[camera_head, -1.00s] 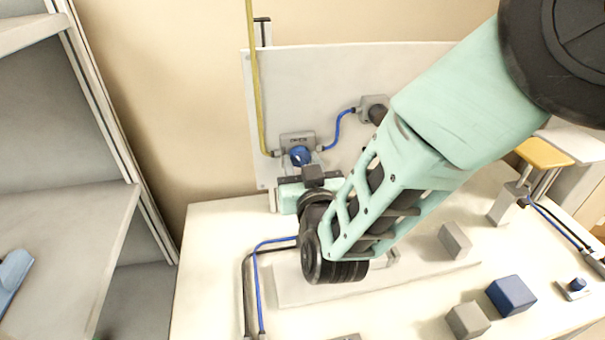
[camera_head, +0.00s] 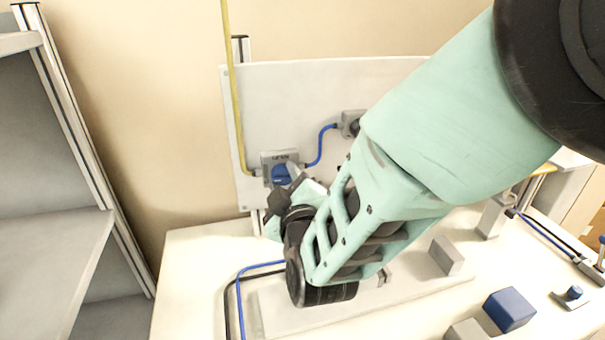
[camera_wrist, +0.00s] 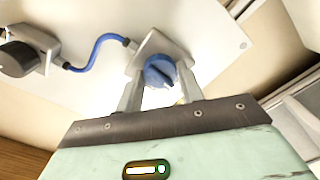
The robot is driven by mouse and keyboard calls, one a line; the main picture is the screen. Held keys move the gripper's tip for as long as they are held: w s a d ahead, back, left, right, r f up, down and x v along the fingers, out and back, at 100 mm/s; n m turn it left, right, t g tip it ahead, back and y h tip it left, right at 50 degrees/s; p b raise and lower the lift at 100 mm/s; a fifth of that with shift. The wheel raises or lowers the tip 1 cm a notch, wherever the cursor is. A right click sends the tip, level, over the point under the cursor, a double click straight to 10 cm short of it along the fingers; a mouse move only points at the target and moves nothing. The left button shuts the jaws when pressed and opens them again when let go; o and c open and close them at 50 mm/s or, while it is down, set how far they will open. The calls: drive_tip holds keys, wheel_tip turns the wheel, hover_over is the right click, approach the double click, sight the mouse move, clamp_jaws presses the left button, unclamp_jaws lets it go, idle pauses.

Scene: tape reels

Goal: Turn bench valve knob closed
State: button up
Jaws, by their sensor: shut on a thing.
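The blue valve knob (camera_head: 281,174) sits on a grey valve block (camera_head: 279,157) on the upright white panel. The block carries small lettering; OPEN seems to be legible. In the wrist view the round knob (camera_wrist: 159,71) is between the two pale fingers of my gripper (camera_wrist: 160,86), which is shut on it. The grey block (camera_wrist: 160,45) shows just beyond the knob. In the head view my wrist and arm cover the fingers and the lower part of the knob.
A yellow hose (camera_head: 233,90) and a blue hose (camera_head: 320,146) join the valve block. The white panel (camera_head: 290,95) stands behind. Grey blocks (camera_head: 447,256) and a blue cube (camera_head: 510,309) lie on the bench to the right. A shelf (camera_head: 60,250) stands left.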

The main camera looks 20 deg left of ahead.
drive_tip(key=shift+f+n, duration=0.1)
drive_tip(key=shift+n, duration=0.5)
drive_tip(key=o, duration=1)
drive_tip(key=shift+s+d, duration=0.1)
drive_tip(key=b+v, duration=0.4)
drive_tip(key=v, duration=1.3)
drive_tip(key=shift+s, duration=0.15)
